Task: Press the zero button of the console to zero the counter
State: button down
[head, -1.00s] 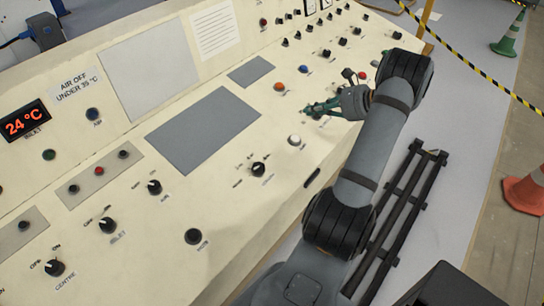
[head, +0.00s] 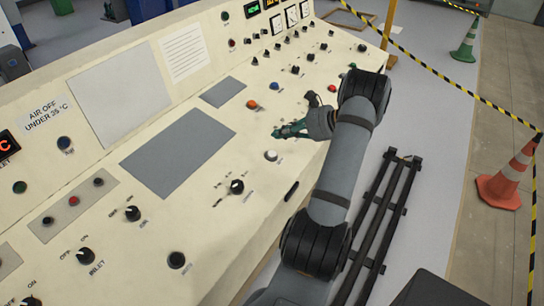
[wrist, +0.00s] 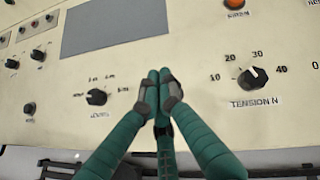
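The cream console (head: 215,135) carries a white round button (head: 271,156) near its front edge. Its label is too small to read, so I cannot tell whether it is the zero button. My gripper (head: 278,133) is just beyond the white button in the head view. In the wrist view, the green fingers (wrist: 160,82) are together at the tips, with nothing held between them. They cover the panel between a black selector knob (wrist: 97,97) and the TENSION N knob (wrist: 253,77), and the white button is not visible there. I cannot tell whether the fingertips touch the panel.
An orange button (head: 252,104) and several knobs surround the area. A lit green display (head: 252,9) at the console's far end is unreadable. A black rail (head: 375,235) runs along the floor, and an orange cone (head: 508,180) stands at right.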

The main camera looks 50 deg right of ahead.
aim_at(276, 155)
jog(key=shift+w+f+b, duration=0.25)
jog(key=shift+f+b, duration=0.45)
jog(key=shift+f, duration=0.3)
jog(key=shift+w+f+b, duration=0.2)
jog(key=shift+f+b, duration=0.45)
jog(key=shift+f, duration=0.4)
jog(key=shift+w+f+b, duration=0.25)
jog(key=shift+f+b, duration=0.45)
jog(key=shift+f, duration=0.3)
jog(key=shift+w+f+b, duration=0.1)
jog(key=shift+f+b, duration=0.3)
jog(key=shift+b, duration=0.1)
jog(key=shift+a+f+b, duration=0.1)
jog(key=shift+f+b, duration=0.3)
jog(key=shift+f, duration=0.05)
jog(key=shift+r, duration=0.1)
jog(key=shift+r+p, duration=0.5)
jog(key=shift+r, duration=0.25)
jog(key=shift+s+r+p, duration=0.25)
jog(key=shift+r+p, duration=0.3)
jog(key=shift+r, duration=0.25)
jog(key=shift+s+r+p, duration=0.2)
jog(key=shift+r+p, duration=0.3)
jog(key=shift+r, duration=0.35)
jog(key=shift+s+r+p, duration=0.25)
jog(key=shift+r+p, duration=0.3)
jog(key=shift+r, duration=0.25)
